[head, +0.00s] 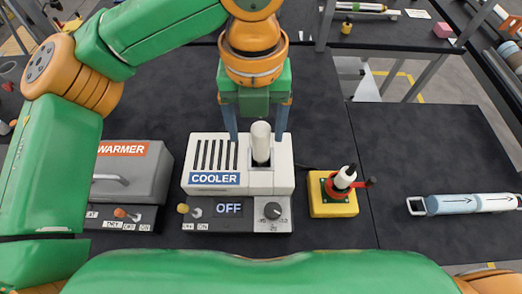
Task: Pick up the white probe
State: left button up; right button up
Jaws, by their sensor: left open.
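The white probe (261,143) stands upright in the slot on top of the white cooler (210,176). My left gripper (257,138) is above the cooler, pointing down, with one finger on each side of the probe. The fingers are apart, and gaps show between them and the probe. The probe's lower end is hidden inside the slot. The cooler's front panel (236,211) reads OFF and has a dial at its right. My right gripper is not in view.
A grey warmer (132,172) stands left of the cooler. A yellow block with a red-handled device (334,193) stands close to its right. A clear-and-blue tube (465,203) lies at the far right. Dark table surface (330,110) behind the cooler is free.

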aim_at(261, 144)
pick_arm(q)
jog(key=f, duration=0.3)
jog(key=f+p, duration=0.1)
jog(key=f, duration=0.1)
jog(key=shift+w+d+f, duration=0.35)
grip_shut()
